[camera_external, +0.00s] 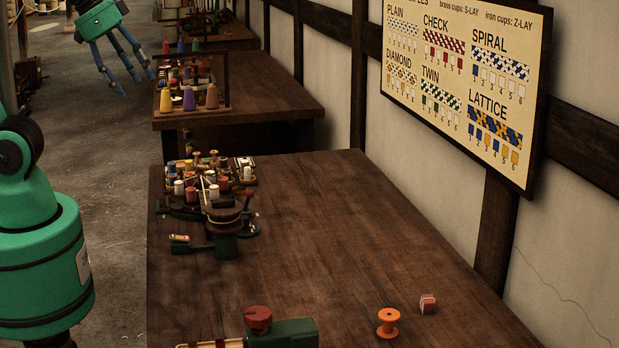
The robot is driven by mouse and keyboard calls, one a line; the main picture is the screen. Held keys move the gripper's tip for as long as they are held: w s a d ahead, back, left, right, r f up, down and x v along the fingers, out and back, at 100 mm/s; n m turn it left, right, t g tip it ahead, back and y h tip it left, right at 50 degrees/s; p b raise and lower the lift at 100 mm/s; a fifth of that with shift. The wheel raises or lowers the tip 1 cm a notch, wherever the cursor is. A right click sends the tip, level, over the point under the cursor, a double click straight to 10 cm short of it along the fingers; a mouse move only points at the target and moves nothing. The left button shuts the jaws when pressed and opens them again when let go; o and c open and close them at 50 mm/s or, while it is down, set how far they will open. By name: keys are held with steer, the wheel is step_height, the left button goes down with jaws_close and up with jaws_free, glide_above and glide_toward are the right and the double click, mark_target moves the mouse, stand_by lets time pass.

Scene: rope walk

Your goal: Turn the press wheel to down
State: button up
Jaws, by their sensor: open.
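My gripper (136,84) is at the upper left, in the air over the floor, beside the far tables. Its long grey-blue fingers are spread and hold nothing. A dark green device with a round red knob (258,318) on top stands at the near edge of the table, cut off by the bottom of the picture. This knob may be the press wheel, but I cannot tell for sure, nor which way it is turned. My gripper is far from it. A second dark green device (223,226) stands by the bobbins at the table's left side.
The wooden table (330,240) has a wide clear middle. An orange spool (388,322) and a pink block (428,304) stand at its near right. Several bobbins (206,180) crowd its far left. A rack of cones (190,98) is on the table behind. A pattern board (462,80) hangs on the right wall.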

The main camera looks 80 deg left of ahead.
steer(key=w+d+r+n+g+p, duration=0.1)
steer(key=w+d+n+g+p, duration=0.1)
steer(key=w+d, duration=0.8)
steer(key=n+g+p, duration=0.3)
steer(key=n+p, duration=0.2)
steer(key=n, duration=0.2)
glide_above(258, 313)
step_height(258, 313, down, 20)
step_height(258, 313, down, 14)
steer(key=shift+r, duration=0.15)
